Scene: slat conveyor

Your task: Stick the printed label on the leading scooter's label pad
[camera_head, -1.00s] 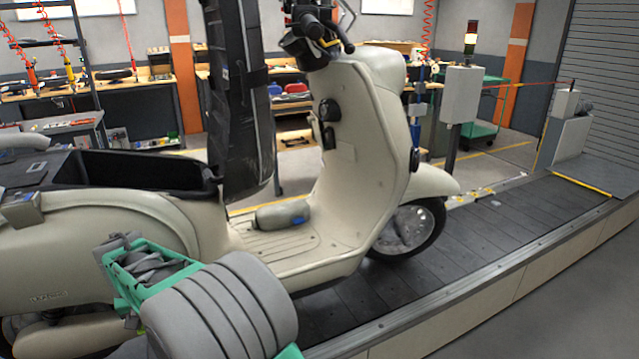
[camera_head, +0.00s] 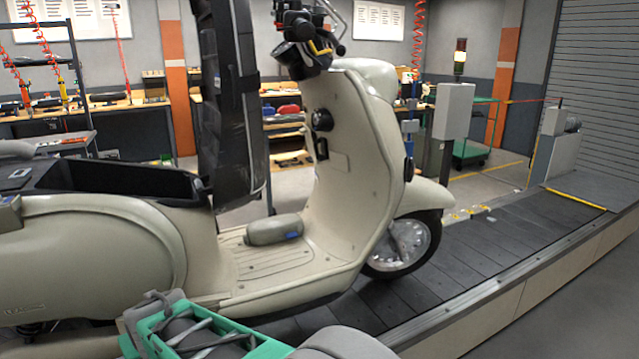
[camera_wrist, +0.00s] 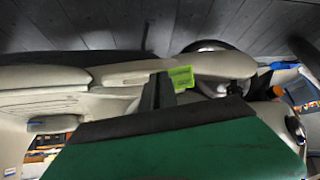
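The cream scooter (camera_head: 345,210) stands upright on the slat conveyor (camera_head: 470,275), its front wheel toward the right. A faint rectangular patch (camera_head: 340,160) shows on its inner leg shield; I cannot tell if it is the label pad. In the wrist view the scooter (camera_wrist: 60,78) appears upside down behind my gripper (camera_wrist: 163,88). A bright yellow-green label (camera_wrist: 182,77) sits at the dark fingertips, which look shut on it. It appears in front of the scooter's body, with no visible contact. In the head view my arm is at the bottom; the fingertips and label are out of sight.
A grey post box (camera_head: 453,110) with a signal lamp stands behind the conveyor. Workbenches (camera_head: 120,110) line the back. The conveyor is clear ahead of the front wheel, and the floor at lower right is free.

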